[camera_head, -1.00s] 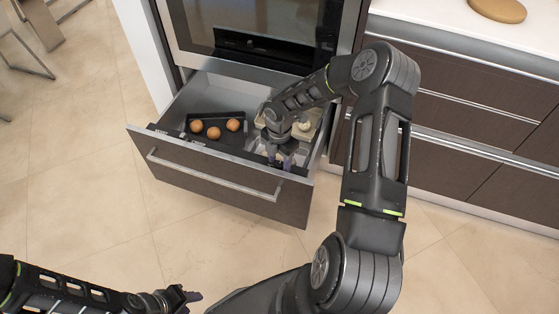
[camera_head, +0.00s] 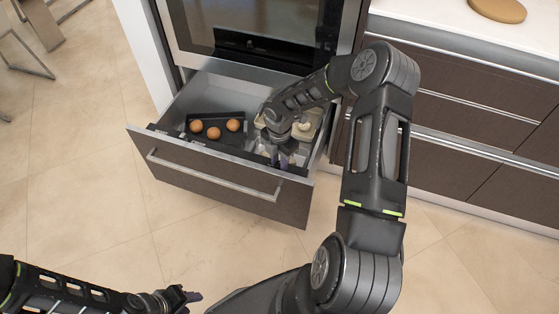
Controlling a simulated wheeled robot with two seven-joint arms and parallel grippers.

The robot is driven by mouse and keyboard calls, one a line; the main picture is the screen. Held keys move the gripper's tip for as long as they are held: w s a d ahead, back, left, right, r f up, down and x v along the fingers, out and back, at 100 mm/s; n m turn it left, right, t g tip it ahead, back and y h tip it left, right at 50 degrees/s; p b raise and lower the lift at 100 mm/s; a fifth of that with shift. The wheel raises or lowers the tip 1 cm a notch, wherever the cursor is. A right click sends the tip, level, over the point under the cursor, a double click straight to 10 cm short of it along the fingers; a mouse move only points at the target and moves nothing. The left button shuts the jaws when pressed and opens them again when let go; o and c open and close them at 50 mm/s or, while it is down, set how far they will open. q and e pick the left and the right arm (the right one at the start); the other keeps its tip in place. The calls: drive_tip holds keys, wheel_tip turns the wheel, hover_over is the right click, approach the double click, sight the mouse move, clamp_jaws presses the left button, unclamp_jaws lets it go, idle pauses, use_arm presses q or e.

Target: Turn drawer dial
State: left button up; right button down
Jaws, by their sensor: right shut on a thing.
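The drawer (camera_head: 215,188) under the oven is pulled open, with a long bar handle on its brown front. My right gripper (camera_head: 283,160) is inside the drawer's right front part, pointing down just behind the front panel. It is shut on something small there. The dial itself is hidden by the gripper, so I take it to be what the jaws hold but cannot see it. My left gripper (camera_head: 192,296) is low over the floor at the bottom, away from the drawer. Its jaws are too small and edge-on to judge.
In the drawer, a dark tray (camera_head: 216,129) holds three round brown items (camera_head: 213,132). Light-coloured items (camera_head: 304,127) lie beside my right wrist. The oven (camera_head: 255,45) stands above. Brown cabinets (camera_head: 465,120) with a white counter (camera_head: 440,22) are at right.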

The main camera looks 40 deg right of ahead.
drive_tip(key=shift+m, duration=0.3)
drive_tip(key=m+b, duration=0.1)
drive_tip(key=m, duration=0.5)
drive_tip(key=shift+w+b, duration=0.1)
drive_tip(key=shift+b, duration=0.3)
drive_tip(key=m+b, duration=0.1)
drive_tip(key=m, duration=0.5)
drive_tip(key=shift+b, duration=0.3)
drive_tip(key=m, duration=0.5)
drive_tip(key=shift+m+b, duration=0.4)
drive_tip(key=m, duration=0.5)
drive_tip(key=shift+m, duration=0.3)
drive_tip(key=c, duration=1.1)
unclamp_jaws()
drive_tip(key=shift+c, duration=0.2)
